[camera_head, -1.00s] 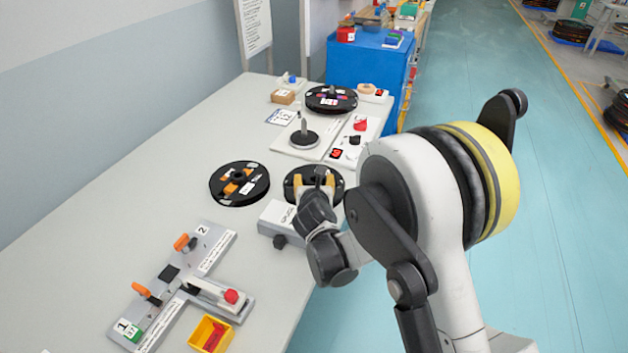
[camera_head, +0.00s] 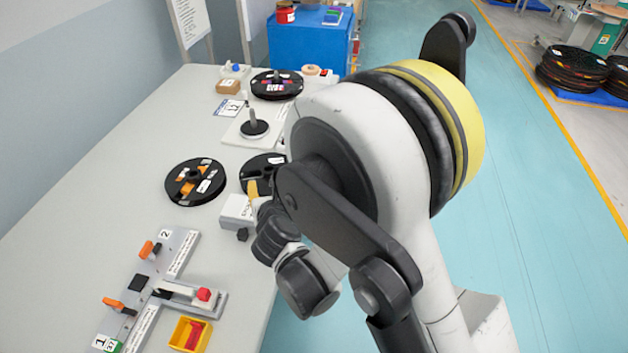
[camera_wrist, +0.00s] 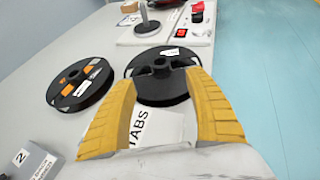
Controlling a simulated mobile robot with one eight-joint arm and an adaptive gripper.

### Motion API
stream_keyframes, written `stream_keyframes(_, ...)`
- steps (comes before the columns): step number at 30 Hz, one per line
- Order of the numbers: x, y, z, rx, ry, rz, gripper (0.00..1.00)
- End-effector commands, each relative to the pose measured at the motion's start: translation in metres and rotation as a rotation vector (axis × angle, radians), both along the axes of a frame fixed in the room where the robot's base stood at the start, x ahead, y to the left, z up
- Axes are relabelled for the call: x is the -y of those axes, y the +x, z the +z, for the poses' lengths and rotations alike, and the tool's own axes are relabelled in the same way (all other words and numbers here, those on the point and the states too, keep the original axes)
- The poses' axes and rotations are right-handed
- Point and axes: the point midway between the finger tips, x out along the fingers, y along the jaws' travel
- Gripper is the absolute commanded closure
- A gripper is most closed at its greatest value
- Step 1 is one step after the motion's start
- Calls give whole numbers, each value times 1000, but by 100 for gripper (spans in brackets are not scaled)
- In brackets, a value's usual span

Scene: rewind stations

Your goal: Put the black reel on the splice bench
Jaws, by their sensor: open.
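A black reel (camera_head: 259,166) with a raised hub and a white label lies flat on the long grey bench (camera_head: 105,215). In the head view my arm hides its right part. It also shows in the wrist view (camera_wrist: 160,90). My gripper (camera_wrist: 160,98) is open, its yellow fingers on either side of the near part of this reel. I cannot tell whether they touch it. A second black reel (camera_head: 195,182), with orange parts and white labels, lies to its left, apart from the fingers. A third dark reel (camera_head: 276,85) lies farther back. Which surface is the splice bench is unclear.
A white box marked TABS (camera_wrist: 160,130) is just below the fingers. A spindle plate (camera_head: 253,128) stands behind the reel. A grey fixture marked 1 and 2 (camera_head: 180,250) and a yellow bin (camera_head: 190,333) are in front. Open floor lies right.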

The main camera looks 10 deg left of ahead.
Motion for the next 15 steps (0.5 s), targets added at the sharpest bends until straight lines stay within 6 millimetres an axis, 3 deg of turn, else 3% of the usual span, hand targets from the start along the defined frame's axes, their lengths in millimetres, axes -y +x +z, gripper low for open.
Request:
stream_keyframes(8,7,3,5,-19,31,-27,38)
stream_keyframes(11,34,11,22,-83,149,-126,38)
stream_keyframes(15,105,20,62,-236,478,-399,38)
